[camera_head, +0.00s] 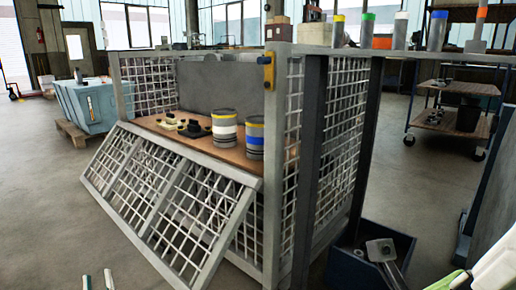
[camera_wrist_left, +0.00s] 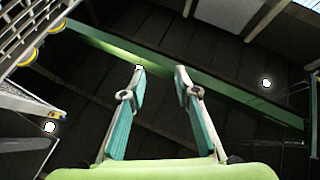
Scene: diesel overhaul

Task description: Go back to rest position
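My left gripper (camera_head: 97,281) shows only as two fingertips at the bottom left edge of the head view, on the floor side of the cage. In the left wrist view the left gripper (camera_wrist_left: 160,70) has its two green-and-grey fingers apart, with nothing between them. A pale green and white part of my right arm (camera_head: 490,270) comes in at the bottom right corner of the head view. I cannot tell the state of the right gripper there.
A wire-mesh cage (camera_head: 270,180) with its front panel folded down fills the middle; canisters (camera_head: 224,127) stand inside. A cart (camera_head: 450,121) stands behind.

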